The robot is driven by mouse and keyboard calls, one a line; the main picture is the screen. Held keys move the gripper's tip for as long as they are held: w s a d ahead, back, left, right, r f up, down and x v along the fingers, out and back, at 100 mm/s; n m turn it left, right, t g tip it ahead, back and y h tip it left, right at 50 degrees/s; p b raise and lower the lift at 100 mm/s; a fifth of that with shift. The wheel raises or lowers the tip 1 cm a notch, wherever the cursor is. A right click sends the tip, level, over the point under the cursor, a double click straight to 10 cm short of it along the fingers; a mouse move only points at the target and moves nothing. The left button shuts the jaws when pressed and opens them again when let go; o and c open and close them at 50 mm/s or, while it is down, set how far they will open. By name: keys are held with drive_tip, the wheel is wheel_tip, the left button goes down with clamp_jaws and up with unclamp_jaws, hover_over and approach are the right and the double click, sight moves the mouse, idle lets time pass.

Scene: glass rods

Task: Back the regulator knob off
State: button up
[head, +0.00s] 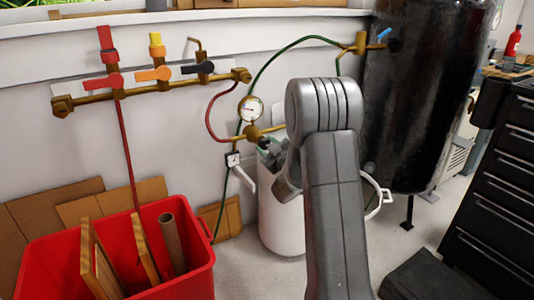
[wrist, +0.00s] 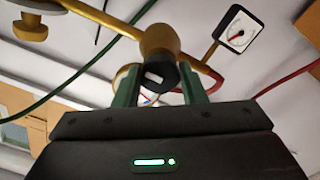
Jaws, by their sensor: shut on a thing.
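The brass regulator (head: 252,133) stands above the white cylinder in the head view, with a round gauge (head: 250,108) on top. Its dark knob (head: 264,142) faces my gripper (head: 270,152), and my wrist hides part of it. In the wrist view, the black knob (wrist: 161,75) with a pale mark sits at the end of the brass body (wrist: 158,42). The green fingers of my gripper (wrist: 160,82) stand on either side of the knob, shut on it.
A manifold with red (head: 103,82), orange (head: 154,74) and black (head: 197,68) levers is on the wall. A green hose (head: 290,44) arches above the regulator. A red bin (head: 190,285) stands lower left, a black tank (head: 420,100) right. A square dial (wrist: 238,30) shows in the wrist view.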

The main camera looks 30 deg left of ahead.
idle(0.4)
drive_tip(key=o, duration=1)
drive_tip(key=p+v, duration=0.2)
drive_tip(key=v, duration=1.2)
drive_tip(key=shift+w+a, duration=0.1)
